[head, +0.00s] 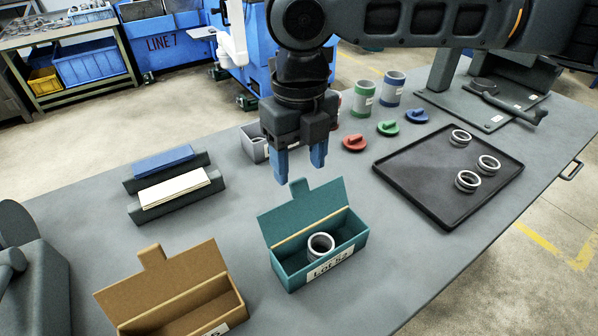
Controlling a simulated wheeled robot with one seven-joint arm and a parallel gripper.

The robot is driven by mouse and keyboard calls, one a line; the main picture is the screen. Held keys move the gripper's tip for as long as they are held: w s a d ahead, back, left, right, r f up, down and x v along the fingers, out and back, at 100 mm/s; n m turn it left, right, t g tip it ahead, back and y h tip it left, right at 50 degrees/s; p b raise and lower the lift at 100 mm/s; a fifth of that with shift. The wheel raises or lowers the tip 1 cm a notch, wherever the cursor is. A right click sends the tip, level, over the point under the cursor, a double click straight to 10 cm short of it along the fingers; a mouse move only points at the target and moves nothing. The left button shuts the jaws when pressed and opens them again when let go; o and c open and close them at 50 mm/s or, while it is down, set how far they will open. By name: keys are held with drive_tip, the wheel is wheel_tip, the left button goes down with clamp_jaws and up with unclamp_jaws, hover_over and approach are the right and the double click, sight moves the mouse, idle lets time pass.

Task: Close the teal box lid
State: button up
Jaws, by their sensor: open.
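The teal box (352,239) stands on the grey table near the middle of the head view, with a white label reading "LOT 52" on its front. Its teal lid (305,213) is open and tilted up at the back, with a tab at its top edge. A metal ring (320,245) is inside the box. My gripper (300,172) points down above and behind the raised lid, near the tab. Its two blue fingers are apart with nothing between them. I cannot tell exactly how far the fingertips are from the lid.
A brown box (180,262) with its lid open stands at the front left. A black tray (420,188) with several metal rings lies to the right. Red (354,143), green (388,128) and blue (417,117) lids lie behind. The table between box and tray is clear.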

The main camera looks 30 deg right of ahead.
sight(299, 181)
drive_tip(key=shift+f, duration=1.7)
clamp_jaws()
